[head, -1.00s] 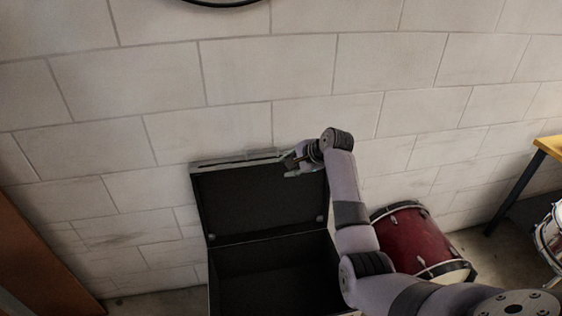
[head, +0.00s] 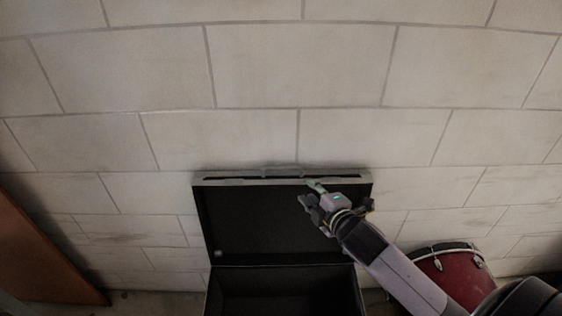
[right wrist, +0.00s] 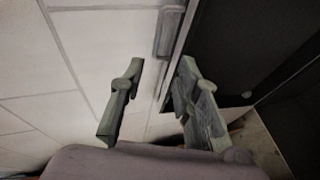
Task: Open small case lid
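The small case (head: 285,290) is black inside and stands on the floor by the wall. Its lid (head: 260,225) is raised and stands roughly upright, with its dark inner side facing me. My right gripper (head: 311,194) is at the upper edge of the lid, right of its middle. In the right wrist view the two fingers (right wrist: 157,88) are apart. The lid (right wrist: 236,45) shows there with its rim running down toward the gap between them; I cannot tell whether they touch it. The left gripper is not in view.
A pale block wall (head: 300,80) rises behind the case. A red drum (head: 450,275) stands on the floor to the right of the case. A brown panel (head: 40,255) leans at the far left.

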